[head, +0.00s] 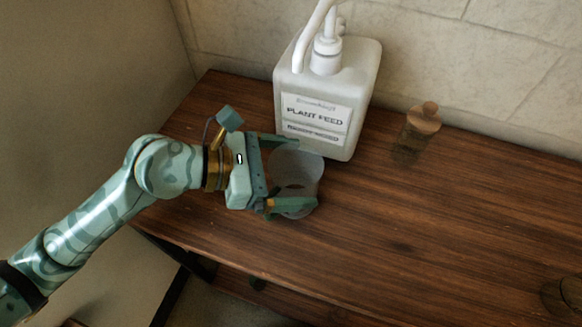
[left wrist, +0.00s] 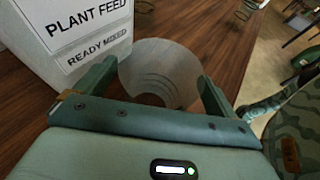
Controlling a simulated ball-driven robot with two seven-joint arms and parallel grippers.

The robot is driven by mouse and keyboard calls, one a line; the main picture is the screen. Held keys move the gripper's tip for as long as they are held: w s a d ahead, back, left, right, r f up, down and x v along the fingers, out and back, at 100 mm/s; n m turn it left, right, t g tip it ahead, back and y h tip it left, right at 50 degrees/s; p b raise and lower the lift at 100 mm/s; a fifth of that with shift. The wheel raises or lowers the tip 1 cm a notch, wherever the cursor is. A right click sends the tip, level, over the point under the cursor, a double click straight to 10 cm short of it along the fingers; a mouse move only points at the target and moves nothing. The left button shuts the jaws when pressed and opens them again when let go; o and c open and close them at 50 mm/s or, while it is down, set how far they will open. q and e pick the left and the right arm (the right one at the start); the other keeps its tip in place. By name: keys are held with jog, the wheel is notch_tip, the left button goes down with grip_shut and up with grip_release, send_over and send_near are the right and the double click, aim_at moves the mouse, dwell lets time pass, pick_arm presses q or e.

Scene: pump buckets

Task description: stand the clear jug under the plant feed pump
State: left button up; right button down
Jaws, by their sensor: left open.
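The clear jug (head: 297,172) stands upright on the wooden table, just in front of the white plant feed pump bottle (head: 328,90). My left gripper (head: 296,172) is open, with one finger on each side of the jug. In the left wrist view the jug (left wrist: 160,72) sits between the two fingertips (left wrist: 155,88), and the bottle (left wrist: 72,40) is close on the left. I cannot tell whether the fingers touch the jug. My right gripper is not in view.
A small glass jar with a wooden stopper (head: 424,118) stands right of the bottle. Another dark glass item (head: 566,296) is at the lower right edge. The wooden table (head: 420,220) is clear between them. A tiled wall (head: 480,60) stands behind.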

pick_arm(q)
jog(key=p+v, duration=0.1)
jog(key=v, duration=0.6)
jog(key=shift+a, duration=0.2)
